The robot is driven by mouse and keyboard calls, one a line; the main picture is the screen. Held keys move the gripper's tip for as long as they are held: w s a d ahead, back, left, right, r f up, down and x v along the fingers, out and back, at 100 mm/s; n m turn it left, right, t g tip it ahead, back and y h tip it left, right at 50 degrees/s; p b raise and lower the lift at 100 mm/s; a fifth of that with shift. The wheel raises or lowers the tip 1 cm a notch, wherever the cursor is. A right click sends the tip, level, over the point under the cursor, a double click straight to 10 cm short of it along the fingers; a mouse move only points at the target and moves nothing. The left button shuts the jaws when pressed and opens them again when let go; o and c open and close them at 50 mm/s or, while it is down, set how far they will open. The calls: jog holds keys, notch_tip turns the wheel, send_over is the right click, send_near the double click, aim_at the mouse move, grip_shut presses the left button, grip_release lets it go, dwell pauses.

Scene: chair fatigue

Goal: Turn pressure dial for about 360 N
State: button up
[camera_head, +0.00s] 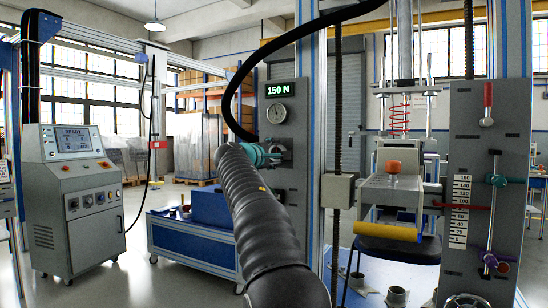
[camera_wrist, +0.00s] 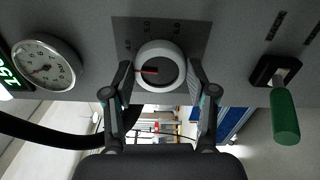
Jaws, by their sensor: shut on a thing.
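The pressure dial (camera_wrist: 172,72) is a round knob with a pale rim, a dark face and a red pointer directed to the left in the wrist view. It sits on a dark scale plate (camera_wrist: 197,30) with small numbers. My gripper (camera_wrist: 160,76) has one finger on each side of the dial and is shut on it. In the head view my gripper (camera_head: 265,155) is at the grey panel, and my fingers and arm mostly hide the dial. The green display (camera_head: 279,90) above reads 150 N.
A round gauge (camera_wrist: 44,62) is left of the dial in the wrist view, and a green-handled lever (camera_wrist: 285,115) is to the right. A black cable (camera_head: 232,95) arches over my arm. The press with an orange knob (camera_head: 394,167) stands right; a control console (camera_head: 70,190) stands left.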

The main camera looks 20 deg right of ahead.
jog(key=shift+m, duration=0.4)
jog(key=o, duration=1.2)
jog(key=shift+c, duration=0.2)
jog(key=v, duration=1.2)
